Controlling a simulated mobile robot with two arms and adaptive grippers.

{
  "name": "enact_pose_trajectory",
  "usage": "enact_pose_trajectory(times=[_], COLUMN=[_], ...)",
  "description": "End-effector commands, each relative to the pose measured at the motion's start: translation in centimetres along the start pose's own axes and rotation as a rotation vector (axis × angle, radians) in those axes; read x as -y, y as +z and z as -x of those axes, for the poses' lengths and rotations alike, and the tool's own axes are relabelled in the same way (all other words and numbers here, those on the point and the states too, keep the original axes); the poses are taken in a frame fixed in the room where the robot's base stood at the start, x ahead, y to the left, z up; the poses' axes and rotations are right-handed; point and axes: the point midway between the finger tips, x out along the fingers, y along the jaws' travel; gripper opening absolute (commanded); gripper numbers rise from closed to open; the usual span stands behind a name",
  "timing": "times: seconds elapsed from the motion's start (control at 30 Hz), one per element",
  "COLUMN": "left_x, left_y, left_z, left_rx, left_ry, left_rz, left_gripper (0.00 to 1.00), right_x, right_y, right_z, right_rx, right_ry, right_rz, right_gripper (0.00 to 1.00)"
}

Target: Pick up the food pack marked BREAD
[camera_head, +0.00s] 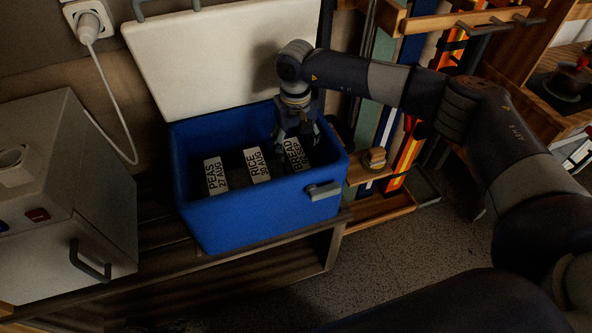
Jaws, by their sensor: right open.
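A blue cooler box (262,217) stands open on a wooden bench, its white lid (205,60) tilted back against the wall. Inside, three dark packs stand in a row with white labels: PEAS 27 AUG (215,175) at left, RICE 30 AUG (256,165) in the middle and BREAD (296,154) at right, with its date only partly legible. My right gripper (297,138) points down into the box, open, at the top of the BREAD pack. The far part of that pack is hidden by the gripper; I cannot tell whether they touch. My left gripper is not in view.
A grey appliance (72,200) with a handle stands at left. A white cable hangs from the wall socket (89,20). The box's front handle (324,191) sticks out. A wooden rack (380,205) with upright coloured boards stands close at right.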

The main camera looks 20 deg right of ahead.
Motion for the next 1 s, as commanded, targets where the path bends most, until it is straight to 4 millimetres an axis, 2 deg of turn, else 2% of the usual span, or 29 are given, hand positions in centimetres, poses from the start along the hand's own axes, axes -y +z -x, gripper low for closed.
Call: enact_pose_trajectory(times=[0.03,0.27,0.5,0.77,0.8,1.0], left_x=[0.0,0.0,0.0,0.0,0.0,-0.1], left_y=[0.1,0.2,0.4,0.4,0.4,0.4], left_z=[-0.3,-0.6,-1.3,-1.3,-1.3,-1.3], left_rx=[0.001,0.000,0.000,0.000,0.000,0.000], left_ry=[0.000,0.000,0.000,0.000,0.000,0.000], left_rz=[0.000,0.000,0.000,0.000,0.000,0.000], left_gripper=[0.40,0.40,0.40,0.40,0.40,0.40], right_x=[0.0,-0.1,-0.2,-0.2,-0.2,-0.3], right_y=[0.1,-0.1,-0.4,-0.5,-0.5,-0.5], right_z=[-1.0,-2.8,-6.4,-6.9,-6.9,-6.9], right_rx=[0.002,0.001,0.002,-0.001,-0.001,-0.001], right_ry=[0.000,0.000,0.001,0.000,0.000,0.000], right_rz=[0.001,-0.001,0.000,0.000,0.000,0.000], right_gripper=[0.61,0.61,0.61,0.61,0.59,0.13])
